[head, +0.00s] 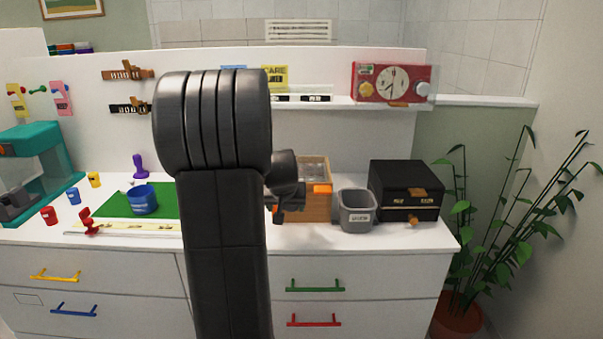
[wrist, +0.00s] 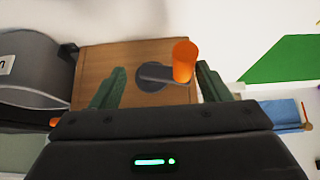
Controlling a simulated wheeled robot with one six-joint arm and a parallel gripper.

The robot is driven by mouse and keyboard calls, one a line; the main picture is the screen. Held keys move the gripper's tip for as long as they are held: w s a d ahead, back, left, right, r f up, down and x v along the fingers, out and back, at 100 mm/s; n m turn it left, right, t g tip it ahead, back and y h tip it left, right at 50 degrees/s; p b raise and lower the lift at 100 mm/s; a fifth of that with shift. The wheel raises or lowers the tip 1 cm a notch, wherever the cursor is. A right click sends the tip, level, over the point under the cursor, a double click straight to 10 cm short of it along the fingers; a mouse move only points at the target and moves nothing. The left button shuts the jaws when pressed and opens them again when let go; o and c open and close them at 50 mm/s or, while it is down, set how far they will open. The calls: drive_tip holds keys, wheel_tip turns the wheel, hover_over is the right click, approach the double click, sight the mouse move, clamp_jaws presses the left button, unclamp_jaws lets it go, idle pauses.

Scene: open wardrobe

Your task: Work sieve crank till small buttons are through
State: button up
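The wooden sieve box (head: 317,212) stands on the counter, partly hidden by my arm in the head view. Its wooden face (wrist: 120,62) fills the middle of the wrist view. The crank there has a dark hub and arm (wrist: 158,76) and an upright orange handle (wrist: 184,62). My gripper (wrist: 160,80) is open, with its two green fingers spread apart. The crank lies between the fingers in that view, its handle nearer the right finger; I cannot tell whether they touch. In the head view my gripper (head: 284,200) is at the box's left side. Small buttons cannot be made out.
A grey labelled bin (head: 357,212) stands right of the sieve, with a black box (head: 405,190) beyond it. A green mat (head: 112,205) with a blue cup (head: 142,200) lies to the left. A red clock unit (head: 392,82) sits on the ledge behind.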

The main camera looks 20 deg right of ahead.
drive_tip(key=shift+p+v, duration=0.85)
drive_tip(key=shift+v, duration=1.15)
drive_tip(key=c, duration=0.4)
drive_tip(key=p+v, duration=0.1)
drive_tip(key=v, duration=0.2)
drive_tip(key=shift+s, duration=0.1)
drive_tip(key=shift+c, duration=0.2)
drive_tip(key=shift+f, duration=0.15)
drive_tip(key=b+x, duration=0.3)
drive_tip(key=x, duration=0.4)
drive_tip(key=shift+w+a, duration=0.25)
drive_tip(key=shift+a, duration=0.4)
